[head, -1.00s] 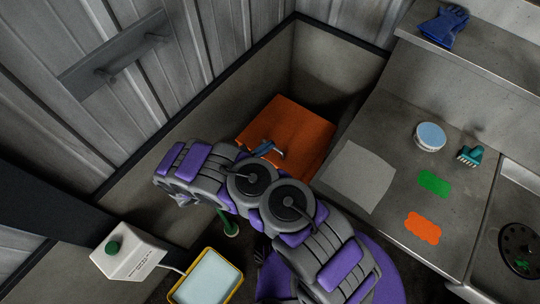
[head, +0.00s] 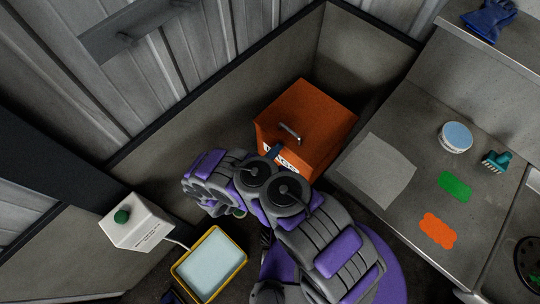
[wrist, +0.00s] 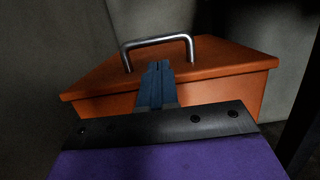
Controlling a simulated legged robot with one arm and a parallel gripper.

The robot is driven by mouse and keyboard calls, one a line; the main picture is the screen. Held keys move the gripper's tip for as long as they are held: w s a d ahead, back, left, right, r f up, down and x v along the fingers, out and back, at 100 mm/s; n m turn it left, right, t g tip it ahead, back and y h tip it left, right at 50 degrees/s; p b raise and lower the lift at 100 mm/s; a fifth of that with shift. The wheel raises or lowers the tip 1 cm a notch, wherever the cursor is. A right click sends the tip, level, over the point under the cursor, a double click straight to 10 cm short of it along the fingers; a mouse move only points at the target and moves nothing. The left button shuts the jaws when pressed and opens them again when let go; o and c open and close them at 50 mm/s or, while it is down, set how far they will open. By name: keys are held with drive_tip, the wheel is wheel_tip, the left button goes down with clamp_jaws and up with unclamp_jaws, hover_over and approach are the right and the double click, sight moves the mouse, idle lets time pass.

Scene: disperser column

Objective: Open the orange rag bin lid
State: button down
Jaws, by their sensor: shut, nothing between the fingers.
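The orange rag bin (head: 316,164) stands on the floor in the corner, with a partly hidden white label on its front. Its lid (head: 318,106) lies closed on top and carries a metal bar handle (head: 290,133). The wrist view shows the lid (wrist: 215,57) and the arched handle (wrist: 157,41) close up. My gripper (head: 276,151) is at the front of the bin, below the handle in the picture. In the wrist view its blue fingers (wrist: 160,66) are together and empty, in front of the lid's front edge. I cannot tell whether they touch the lid.
A grey counter (head: 415,135) stands right of the bin, with a round tub (head: 454,138), a teal brush (head: 496,161) and green and orange patches. Low walls close in the bin behind and left. A white button box (head: 135,222) and a yellow-rimmed tray (head: 211,263) are lower left.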

sight(284, 143)
drive_tip(key=shift+b+x, duration=0.45)
drive_tip(key=shift+x, duration=1.85)
drive_tip(key=shift+a, duration=0.1)
